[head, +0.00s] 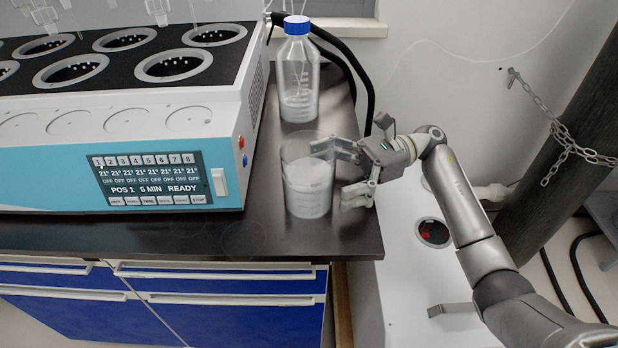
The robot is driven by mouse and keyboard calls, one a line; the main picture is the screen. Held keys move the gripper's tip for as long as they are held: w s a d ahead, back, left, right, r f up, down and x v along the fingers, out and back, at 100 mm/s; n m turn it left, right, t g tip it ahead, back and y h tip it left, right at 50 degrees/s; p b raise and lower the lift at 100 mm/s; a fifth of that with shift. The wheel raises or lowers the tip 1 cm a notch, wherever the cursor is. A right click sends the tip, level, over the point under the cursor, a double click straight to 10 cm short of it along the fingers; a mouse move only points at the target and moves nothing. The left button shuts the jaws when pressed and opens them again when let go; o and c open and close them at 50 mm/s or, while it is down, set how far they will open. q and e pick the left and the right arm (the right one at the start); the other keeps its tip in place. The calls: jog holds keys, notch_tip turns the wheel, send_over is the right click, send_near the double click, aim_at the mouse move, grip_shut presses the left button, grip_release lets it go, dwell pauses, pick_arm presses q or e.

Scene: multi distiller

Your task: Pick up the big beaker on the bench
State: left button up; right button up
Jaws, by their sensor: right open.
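The big beaker (306,189) is clear glass with pale contents and stands upright on the dark bench (262,233), near its right front corner. My right gripper (338,175) comes in from the right at the beaker's right side. Its fingers are spread: the far finger reaches across the beaker's upper right part, and the near finger is at its lower right. I cannot tell whether either finger touches the glass. My left gripper is not in view.
A bottle with a blue cap (299,75) stands right behind the beaker. The multi distiller (120,130), with its display and switch, fills the bench to the left. A chain (545,115) hangs around a dark column at the right. The bench front by the beaker is clear.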

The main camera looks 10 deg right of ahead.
aim_at(285, 187)
jog(key=x, duration=0.3)
jog(key=shift+s+a, duration=0.1)
jog(key=shift+a, duration=0.3)
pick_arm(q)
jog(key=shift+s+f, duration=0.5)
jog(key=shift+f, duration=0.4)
pick_arm(e)
jog(key=shift+r, duration=0.1)
jog(key=c, duration=1.5)
jog(key=shift+r, duration=0.1)
